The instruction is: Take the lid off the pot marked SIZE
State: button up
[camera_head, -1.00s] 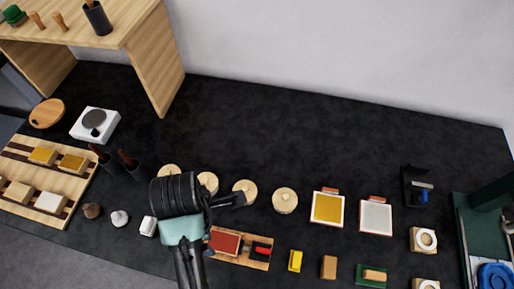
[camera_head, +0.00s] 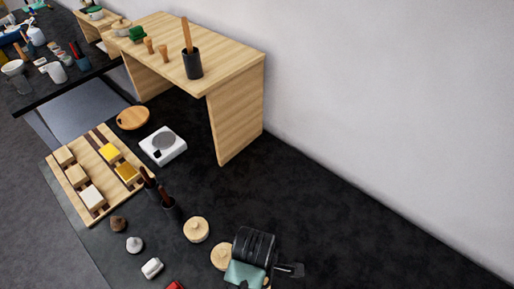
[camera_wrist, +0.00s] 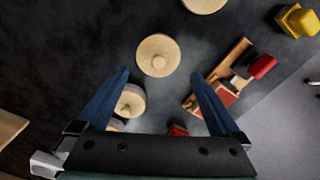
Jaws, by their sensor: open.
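Round pots with pale wooden knobbed lids stand in a row on the dark table. In the head view, one pot (camera_head: 196,229) is fully seen and a second pot (camera_head: 222,257) is partly behind my arm. In the wrist view, one pot (camera_wrist: 158,55) lies ahead between my finger lines, another pot (camera_wrist: 130,100) is beside the left finger, and a third pot (camera_wrist: 203,3) is cut by the top edge. No SIZE marking is readable. My gripper (camera_wrist: 159,80) is open and empty, with its blue fingers spread above the table.
A wooden tray (camera_wrist: 221,92) with red pieces and a yellow block (camera_wrist: 298,20) are at the right of the wrist view. In the head view, dark cups (camera_head: 172,208) stand near the pots, below a wooden shelf (camera_head: 235,120). Bare table lies behind the pots.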

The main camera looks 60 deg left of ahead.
jog(key=shift+w+f+p, duration=0.15)
jog(key=shift+f+p, duration=0.15)
jog(key=shift+f, duration=1.2)
jog(key=shift+w+f+p, duration=0.15)
jog(key=shift+f+p, duration=0.1)
jog(key=shift+f, duration=1.2)
jog(key=c, duration=1)
jog(key=shift+c, duration=0.2)
jog(key=shift+r, duration=0.15)
